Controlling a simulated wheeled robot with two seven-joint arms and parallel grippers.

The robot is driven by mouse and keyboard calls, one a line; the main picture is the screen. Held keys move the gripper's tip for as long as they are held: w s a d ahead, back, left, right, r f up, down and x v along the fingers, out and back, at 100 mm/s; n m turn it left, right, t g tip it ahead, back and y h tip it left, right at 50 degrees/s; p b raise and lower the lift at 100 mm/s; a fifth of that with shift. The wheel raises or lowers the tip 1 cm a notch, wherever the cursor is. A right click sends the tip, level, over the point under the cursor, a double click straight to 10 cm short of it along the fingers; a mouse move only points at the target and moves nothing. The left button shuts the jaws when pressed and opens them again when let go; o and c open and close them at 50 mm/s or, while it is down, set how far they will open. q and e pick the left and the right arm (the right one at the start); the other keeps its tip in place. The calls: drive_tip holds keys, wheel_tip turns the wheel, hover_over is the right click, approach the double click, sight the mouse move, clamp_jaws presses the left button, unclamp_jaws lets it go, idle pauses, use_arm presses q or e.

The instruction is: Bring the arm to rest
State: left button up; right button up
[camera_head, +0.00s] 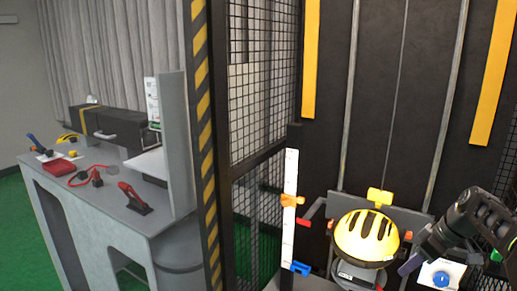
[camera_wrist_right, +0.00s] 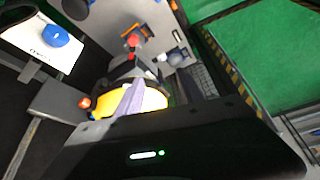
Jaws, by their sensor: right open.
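My right arm comes in from the right edge of the head view. Its gripper (camera_head: 408,264) is open, just right of a yellow helmet (camera_head: 366,236) with black vents. The helmet sits on a dark mount in the drop tower. In the right wrist view a pale purple finger (camera_wrist_right: 130,101) shows in front of the helmet (camera_wrist_right: 153,101); nothing is seen held, and I cannot tell whether the finger touches the helmet. My left gripper is not in view.
A white panel with a blue knob (camera_head: 441,279) is beside the right gripper. A white scale with orange (camera_head: 292,201) and blue (camera_head: 300,268) markers stands left of the helmet. A striped post (camera_head: 205,150) and mesh separate the tower from a grey bench (camera_head: 85,215) with tools.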

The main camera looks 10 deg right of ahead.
drive_tip(key=w+a+f+m+t+h, duration=0.1)
drive_tip(key=w+a+f+m, duration=0.15)
drive_tip(key=f, duration=0.35)
drive_tip(key=w+a+f+m, duration=0.1)
drive_tip(key=f+m, duration=0.2)
drive_tip(key=f, duration=0.3)
drive_tip(key=s+a+f+m+b, duration=0.1)
drive_tip(key=s+a+f+m, duration=0.15)
drive_tip(key=a+f, duration=0.65)
drive_tip(key=s+a+f+m, duration=0.1)
drive_tip(key=s+a+f, duration=0.2)
drive_tip(key=a+f, duration=0.6)
drive_tip(key=s+a+f+g+y, duration=0.1)
drive_tip(key=s+a+f, duration=0.2)
drive_tip(key=s+a, duration=0.3)
drive_tip(key=s+a+f+n+g+b, duration=0.1)
drive_tip(key=s+a+f+g, duration=0.1)
drive_tip(key=s+a+f, duration=0.2)
drive_tip(key=s+a+f+g+y, duration=0.1)
drive_tip(key=s+a+f, duration=0.3)
drive_tip(key=s+a, duration=0.6)
drive_tip(key=s+g, duration=0.1)
drive_tip(key=s, duration=0.4)
drive_tip(key=shift+s+a+y, duration=0.25)
drive_tip(key=shift+s+y, duration=0.05)
drive_tip(key=shift+s, duration=0.1)
